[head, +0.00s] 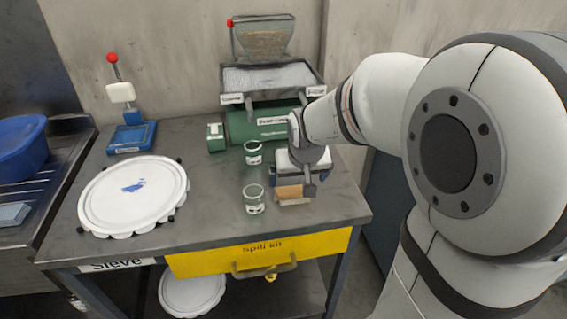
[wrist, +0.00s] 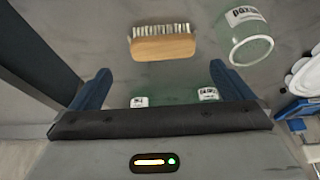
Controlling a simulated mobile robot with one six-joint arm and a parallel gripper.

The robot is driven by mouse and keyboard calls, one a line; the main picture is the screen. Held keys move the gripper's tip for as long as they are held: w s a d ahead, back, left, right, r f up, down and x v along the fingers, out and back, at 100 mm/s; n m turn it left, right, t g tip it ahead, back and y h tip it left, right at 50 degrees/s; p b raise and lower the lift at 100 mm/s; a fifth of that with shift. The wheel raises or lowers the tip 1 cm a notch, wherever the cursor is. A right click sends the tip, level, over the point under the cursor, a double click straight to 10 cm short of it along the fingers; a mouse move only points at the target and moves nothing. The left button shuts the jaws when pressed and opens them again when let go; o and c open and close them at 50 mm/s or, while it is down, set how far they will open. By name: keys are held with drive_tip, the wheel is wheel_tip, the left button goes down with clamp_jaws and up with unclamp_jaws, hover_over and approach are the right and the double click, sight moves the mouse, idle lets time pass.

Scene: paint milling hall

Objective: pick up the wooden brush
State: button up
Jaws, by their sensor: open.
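The wooden brush (head: 290,193) lies on the grey bench top near its front right, partly hidden behind my gripper in the head view. In the wrist view the brush (wrist: 163,47) shows a light wooden back and pale bristles along its upper side. My gripper (wrist: 160,69) is open, its two blue fingers spread wider than the brush. The brush lies beyond the fingertips in that view, not between them. In the head view my gripper (head: 300,182) is right above the brush; I cannot tell the exact height.
A labelled glass jar (head: 255,200) stands close left of the brush, also in the wrist view (wrist: 250,42). A second jar (head: 253,153) stands behind it. A white round sieve lid (head: 133,208) lies left. A green mill (head: 262,122) stands at the back.

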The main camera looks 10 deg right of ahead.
sight(294, 190)
drive_tip(key=x, duration=0.7)
drive_tip(key=shift+w+a+f, duration=0.15)
drive_tip(key=shift+a, duration=0.05)
drive_tip(key=c, duration=0.8)
